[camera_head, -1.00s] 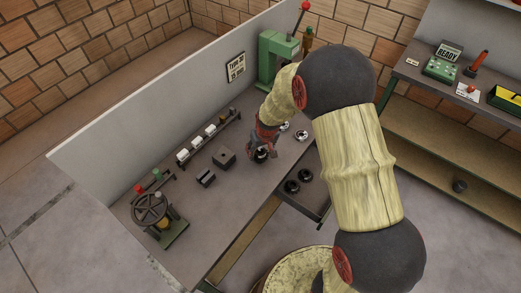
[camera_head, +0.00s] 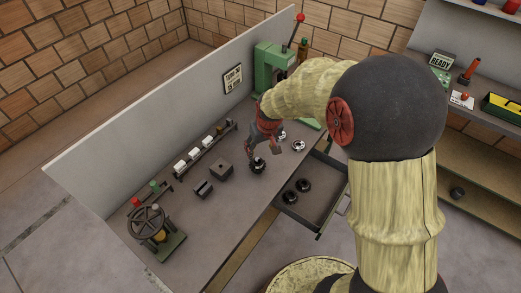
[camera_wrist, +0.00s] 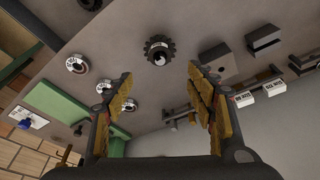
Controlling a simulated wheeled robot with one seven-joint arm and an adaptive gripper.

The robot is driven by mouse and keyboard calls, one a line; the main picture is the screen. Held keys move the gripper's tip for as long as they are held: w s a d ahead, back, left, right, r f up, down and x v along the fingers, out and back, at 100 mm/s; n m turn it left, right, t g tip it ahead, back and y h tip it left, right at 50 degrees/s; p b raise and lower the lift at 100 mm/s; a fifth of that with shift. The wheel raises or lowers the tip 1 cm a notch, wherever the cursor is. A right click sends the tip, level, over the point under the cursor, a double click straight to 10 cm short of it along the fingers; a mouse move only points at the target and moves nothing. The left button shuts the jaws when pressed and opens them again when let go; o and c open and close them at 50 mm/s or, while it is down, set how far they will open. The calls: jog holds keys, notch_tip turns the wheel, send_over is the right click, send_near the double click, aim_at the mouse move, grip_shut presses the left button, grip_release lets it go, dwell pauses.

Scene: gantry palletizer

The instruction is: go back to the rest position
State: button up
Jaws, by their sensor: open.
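My gripper (camera_head: 269,148) is above the workbench (camera_head: 219,225), its fingers apart and nothing between them. In the wrist view my gripper (camera_wrist: 164,108) shows two open fingers with tan pads. A dark toothed part (camera_head: 257,166) stands on the bench just below and left of my gripper; it also shows in the wrist view (camera_wrist: 158,49), beyond the fingertips. Light ring-shaped parts (camera_head: 298,146) lie to the right of my gripper, and one shows in the wrist view (camera_wrist: 77,64) with a label too small to read.
A green press (camera_head: 272,68) stands at the bench's far end. An open drawer (camera_head: 322,208) with two dark rings juts from the front. Dark blocks (camera_head: 221,170), a row of white labelled pieces (camera_head: 194,153) and a handwheel device (camera_head: 151,226) occupy the left. A side shelf (camera_head: 480,165) stands right.

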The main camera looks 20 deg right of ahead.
dwell(0.4)
jog(key=s+r+t+b, duration=0.1)
jog(key=s+r+b, duration=0.3)
jog(key=s, duration=0.9)
jog(key=s+r+m+t+b, duration=0.1)
jog(key=s+r+b, duration=0.4)
jog(key=s, duration=0.8)
notch_tip(320, 180, up, 4)
jog(key=shift+s+f, duration=0.15)
jog(key=shift+s, duration=0.15)
